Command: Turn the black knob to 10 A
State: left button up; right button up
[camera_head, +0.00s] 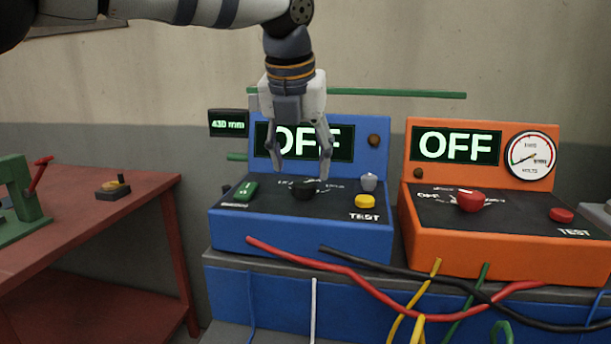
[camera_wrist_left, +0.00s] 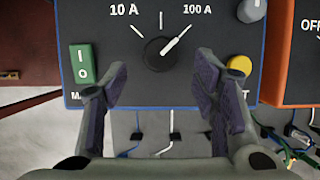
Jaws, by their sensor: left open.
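The black knob (camera_head: 303,190) sits on the sloping black panel of the blue box (camera_head: 290,235). In the left wrist view the black knob (camera_wrist_left: 159,54) has its white pointer up and to the right, towards the 100 A mark (camera_wrist_left: 196,10). The 10 A mark (camera_wrist_left: 124,10) is at its upper left. My left gripper (camera_head: 300,172) is open and empty, pointing down above the knob. In the wrist view my left gripper's fingers (camera_wrist_left: 160,84) are well apart, with the knob slightly above the gap between them. The right gripper is not in view.
The blue box's display (camera_head: 335,141) reads OFF. A green switch (camera_head: 240,191), yellow TEST button (camera_head: 365,201) and grey knob (camera_head: 369,182) surround the knob. An orange box (camera_head: 500,240) stands to the right. Cables (camera_head: 350,275) hang in front. A red table (camera_head: 90,230) is left.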

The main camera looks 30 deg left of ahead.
aim_at(304, 183)
pick_arm(q)
jog(key=shift+x, duration=2.3)
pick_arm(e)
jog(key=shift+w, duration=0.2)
pick_arm(q)
jog(key=shift+w+d, duration=0.1)
jog(key=c, duration=1.2)
jog(key=shift+o, duration=0.2)
